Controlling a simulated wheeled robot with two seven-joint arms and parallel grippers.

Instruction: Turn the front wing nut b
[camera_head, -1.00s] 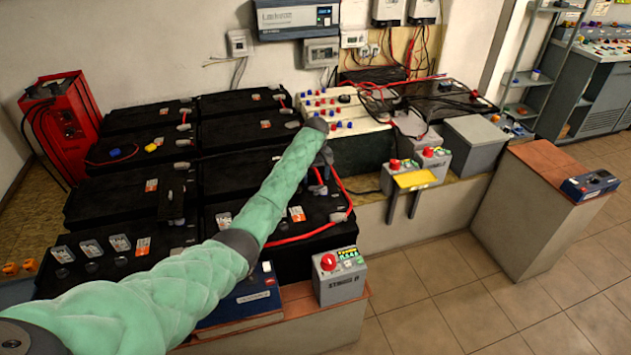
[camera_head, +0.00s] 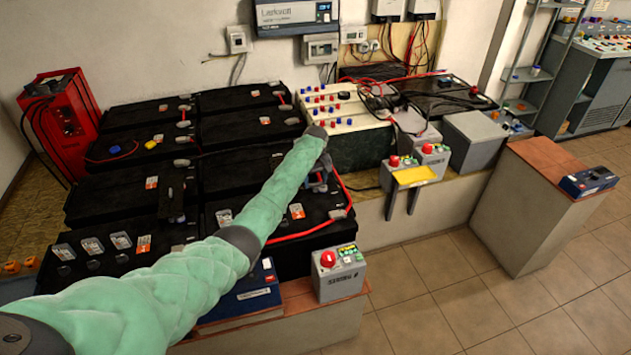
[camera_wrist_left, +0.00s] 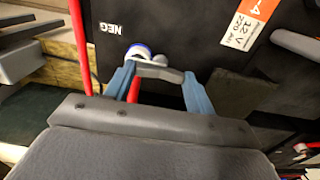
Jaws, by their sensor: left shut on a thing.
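My left gripper (camera_head: 319,180) is at the right end of the front right black battery (camera_head: 290,224), partly hidden behind my own arm. In the left wrist view my left gripper (camera_wrist_left: 160,88) has its two blue fingers on either side of a grey wing nut (camera_wrist_left: 160,71) and is shut on it. A white and blue round piece (camera_wrist_left: 138,51) sits beside the nut, near the letters NEG on the black battery top. The wing nut cannot be made out in the head view. My right gripper is in neither view.
A red cable (camera_head: 305,231) runs along the front battery; another red cable (camera_wrist_left: 77,40) passes left of the gripper. A grey box with a red button (camera_head: 339,273) stands in front. Several other black batteries lie left and behind. The floor at right is clear.

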